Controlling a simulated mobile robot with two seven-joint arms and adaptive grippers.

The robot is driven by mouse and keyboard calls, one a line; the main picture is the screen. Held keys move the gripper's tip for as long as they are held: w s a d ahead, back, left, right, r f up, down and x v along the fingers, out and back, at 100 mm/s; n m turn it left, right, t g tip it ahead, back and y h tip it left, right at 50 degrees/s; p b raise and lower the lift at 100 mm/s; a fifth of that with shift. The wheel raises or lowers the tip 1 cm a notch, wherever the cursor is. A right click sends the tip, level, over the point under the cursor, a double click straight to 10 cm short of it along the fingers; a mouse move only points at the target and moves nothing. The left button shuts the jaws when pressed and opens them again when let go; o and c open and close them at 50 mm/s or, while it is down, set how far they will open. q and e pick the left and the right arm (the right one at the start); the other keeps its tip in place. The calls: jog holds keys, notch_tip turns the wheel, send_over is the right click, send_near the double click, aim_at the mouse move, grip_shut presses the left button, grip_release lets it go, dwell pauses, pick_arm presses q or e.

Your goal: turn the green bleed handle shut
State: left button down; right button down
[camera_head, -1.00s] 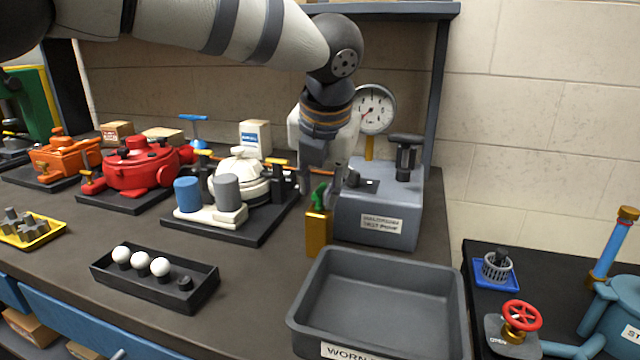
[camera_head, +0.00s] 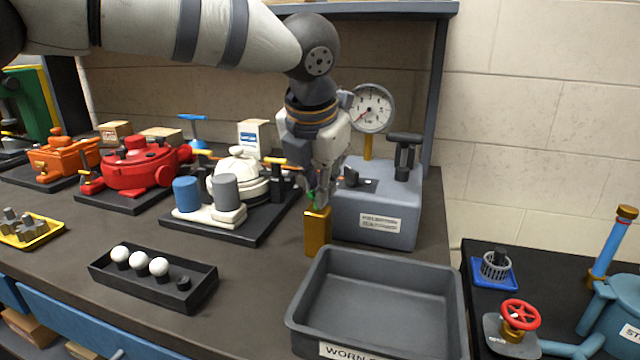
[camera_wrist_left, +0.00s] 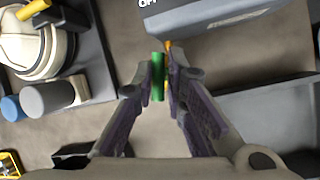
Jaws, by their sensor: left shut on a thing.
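The green bleed handle (camera_wrist_left: 158,78) is a small green bar on top of a brass block (camera_head: 317,232) at the front left of the grey test-pump box (camera_head: 375,215). My left gripper (camera_head: 318,200) points down over the brass block, with its fingers around the handle. In the left wrist view my left gripper (camera_wrist_left: 160,85) is shut on the green handle, one finger on each side. In the head view the fingers hide most of the handle; only a bit of green shows. My right gripper is not in view.
A pressure gauge (camera_head: 371,108) stands behind the box, close to my left wrist. A grey worn-parts bin (camera_head: 450,300) lies in front. A white-domed motor (camera_head: 238,170) is to the left. A black tray (camera_head: 205,295) with white balls lies front left, with bare bench around it.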

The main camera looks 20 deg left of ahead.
pick_arm(q)
jog(key=m, duration=0.1)
jog(key=m+h, duration=0.1)
jog(key=m, duration=0.2)
jog(key=shift+a+m+h, duration=0.25)
jog(key=shift+m+h, duration=0.05)
jog(key=shift+h, duration=0.1)
jog(key=m+h, duration=0.1)
jog(key=m, duration=0.2)
jog(key=shift+w+m+g+h, duration=0.1)
jog(key=shift+m+g+h, duration=0.2)
jog(key=shift+g, duration=0.1)
jog(key=m+g+h+b, duration=0.1)
jog(key=m, duration=0.3)
jog(key=shift+a, duration=0.1)
jog(key=shift+m+g+h+b, duration=0.4)
jog(key=shift+m+g, duration=0.1)
jog(key=shift+m, duration=0.9)
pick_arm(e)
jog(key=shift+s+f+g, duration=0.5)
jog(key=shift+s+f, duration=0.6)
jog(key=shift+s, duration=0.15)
pick_arm(q)
jog(key=shift+r, duration=0.15)
jog(key=c, duration=1.7)
grip_release()
jog(key=shift+w, duration=0.1)
jog(key=v, duration=1.2)
